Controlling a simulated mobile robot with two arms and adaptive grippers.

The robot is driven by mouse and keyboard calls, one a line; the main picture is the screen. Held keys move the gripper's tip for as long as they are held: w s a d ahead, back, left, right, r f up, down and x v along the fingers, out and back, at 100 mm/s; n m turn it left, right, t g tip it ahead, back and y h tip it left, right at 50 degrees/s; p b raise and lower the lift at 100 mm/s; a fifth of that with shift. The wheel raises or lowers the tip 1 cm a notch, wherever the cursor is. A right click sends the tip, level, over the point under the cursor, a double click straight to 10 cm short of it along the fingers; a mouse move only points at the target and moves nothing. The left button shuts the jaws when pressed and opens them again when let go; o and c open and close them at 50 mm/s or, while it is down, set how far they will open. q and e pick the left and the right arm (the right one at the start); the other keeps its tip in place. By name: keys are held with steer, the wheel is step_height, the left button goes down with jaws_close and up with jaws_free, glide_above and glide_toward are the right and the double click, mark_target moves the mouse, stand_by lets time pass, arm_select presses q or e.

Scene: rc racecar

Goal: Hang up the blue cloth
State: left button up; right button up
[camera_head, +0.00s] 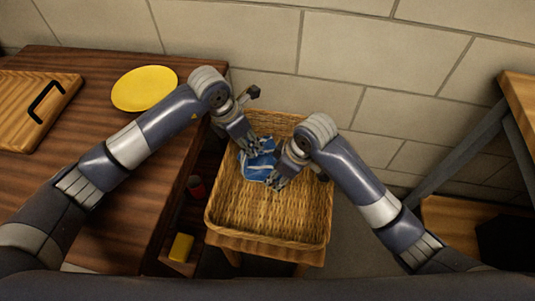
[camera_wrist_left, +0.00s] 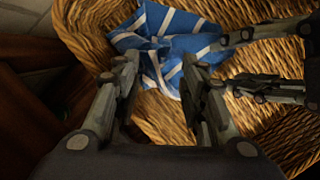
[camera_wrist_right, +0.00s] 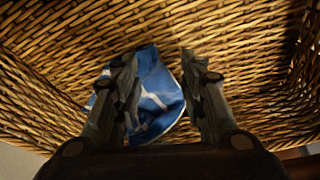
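The blue cloth (camera_head: 258,163) with white stripes lies crumpled in the wicker basket (camera_head: 228,205), near its back left. My left gripper (camera_head: 254,151) is over the cloth from the left. In the left wrist view its fingers (camera_wrist_left: 157,72) are apart, with the cloth (camera_wrist_left: 170,28) showing beyond and between them. My right gripper (camera_head: 276,182) is low in the basket at the cloth's right side. In the right wrist view its fingers (camera_wrist_right: 155,70) are apart, with part of the cloth (camera_wrist_right: 158,100) between them. I cannot tell whether either touches the cloth. No hook or hanger is identifiable.
A wooden table (camera_head: 100,190) on the left holds a yellow plate (camera_head: 145,88) and a wooden board (camera_head: 35,100) with a black handle. A yellow object (camera_head: 181,247) and a red one (camera_head: 196,186) are beside the basket. A brick wall stands behind; wooden shelving (camera_head: 470,225) is at right.

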arm_select(q)
steer(key=shift+f+b, duration=0.45)
steer(key=shift+f, duration=0.1)
arm_select(e)
steer(key=shift+f, duration=0.5)
steer(key=shift+f, duration=0.1)
